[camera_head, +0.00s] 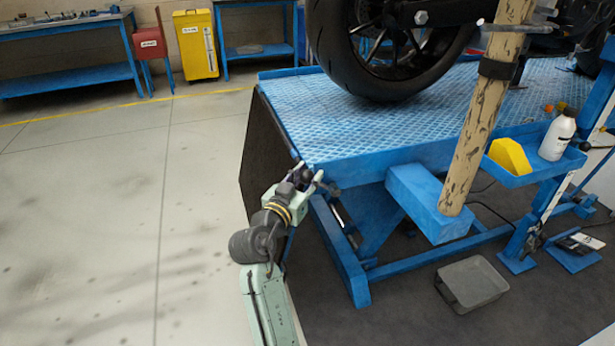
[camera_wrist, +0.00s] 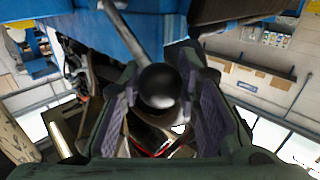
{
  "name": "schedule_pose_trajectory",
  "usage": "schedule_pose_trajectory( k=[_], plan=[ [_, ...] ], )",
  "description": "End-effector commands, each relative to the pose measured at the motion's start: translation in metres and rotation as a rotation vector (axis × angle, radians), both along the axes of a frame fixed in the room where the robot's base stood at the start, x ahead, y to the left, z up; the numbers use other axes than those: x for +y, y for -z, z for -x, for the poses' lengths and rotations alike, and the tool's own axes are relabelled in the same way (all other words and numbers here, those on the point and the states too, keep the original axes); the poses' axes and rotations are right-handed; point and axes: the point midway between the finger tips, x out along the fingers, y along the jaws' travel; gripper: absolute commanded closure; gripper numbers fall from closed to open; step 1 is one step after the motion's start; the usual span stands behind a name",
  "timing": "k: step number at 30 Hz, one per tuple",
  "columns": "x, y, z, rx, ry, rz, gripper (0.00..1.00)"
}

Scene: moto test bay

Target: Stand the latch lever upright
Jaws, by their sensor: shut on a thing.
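The latch lever (camera_wrist: 124,32) shows in the wrist view as a grey rod ending in a round black knob (camera_wrist: 159,87). The knob sits between the two dark finger pads of my gripper (camera_wrist: 160,100), which is shut on it. In the head view my gripper (camera_head: 307,178) is at the near left corner of the blue lift table (camera_head: 340,172). The lever is mostly hidden there by my gripper, so its exact tilt cannot be told.
A motorcycle wheel (camera_head: 385,50) stands on the lift. A wooden post (camera_head: 478,135) rises at the right. A blue shelf (camera_head: 528,178) holds a yellow block (camera_head: 510,156) and a white bottle (camera_head: 558,135). The left floor is clear.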

Motion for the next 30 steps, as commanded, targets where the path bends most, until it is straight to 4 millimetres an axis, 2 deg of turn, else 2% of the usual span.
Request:
schedule_pose_trajectory(
  k=[10, 19, 20, 30],
  plan=[
    [-0.006, -0.013, -0.003, 0.029, -0.001, -0.093, 1.00],
    [-0.008, -0.010, -0.003, 0.037, -0.002, -0.119, 1.00],
    [-0.008, -0.010, -0.003, 0.037, -0.002, -0.119, 0.70],
    [-0.008, -0.009, -0.003, 0.038, -0.001, -0.120, 0.49]
  ],
)
